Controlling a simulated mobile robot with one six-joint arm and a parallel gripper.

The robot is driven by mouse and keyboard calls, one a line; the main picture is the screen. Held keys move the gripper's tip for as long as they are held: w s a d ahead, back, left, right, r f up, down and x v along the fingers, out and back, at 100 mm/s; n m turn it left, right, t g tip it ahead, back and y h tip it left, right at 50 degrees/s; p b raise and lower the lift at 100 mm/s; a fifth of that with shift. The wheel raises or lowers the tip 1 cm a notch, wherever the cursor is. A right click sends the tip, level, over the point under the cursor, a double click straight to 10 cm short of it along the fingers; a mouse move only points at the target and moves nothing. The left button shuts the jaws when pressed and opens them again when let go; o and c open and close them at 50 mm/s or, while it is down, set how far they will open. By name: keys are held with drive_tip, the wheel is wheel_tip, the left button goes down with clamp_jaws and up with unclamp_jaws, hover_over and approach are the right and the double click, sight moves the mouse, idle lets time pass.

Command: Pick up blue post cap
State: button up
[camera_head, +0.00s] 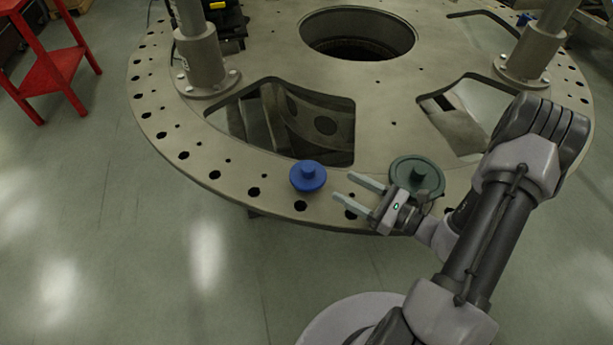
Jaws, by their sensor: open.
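The blue post cap (308,177) is a round disc with a raised knob on top. It sits on the front rim of the turret plate (225,178), near the edge and a little right of a hole. My gripper (344,187) is to the right of the blue cap, with its two fingers parted and pointing left towards it. The fingers are empty and look apart from the cap. The exact height of the fingers above the plate cannot be told.
A dark green round cap (417,172) lies on the plate just behind my gripper. Cut-out openings (300,115) and rim holes break the plate surface. Posts (200,62) and (533,52), also a post, rise from it. A red stand (52,70) is on the floor at left.

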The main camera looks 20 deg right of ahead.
sight(314, 171)
drive_tip(key=b+x, duration=0.1)
drive_tip(key=x, duration=0.2)
drive_tip(key=b+x, duration=0.1)
drive_tip(key=x, duration=0.6)
drive_tip(key=shift+f+b, duration=0.3)
drive_tip(key=shift+b, duration=0.1)
clamp_jaws()
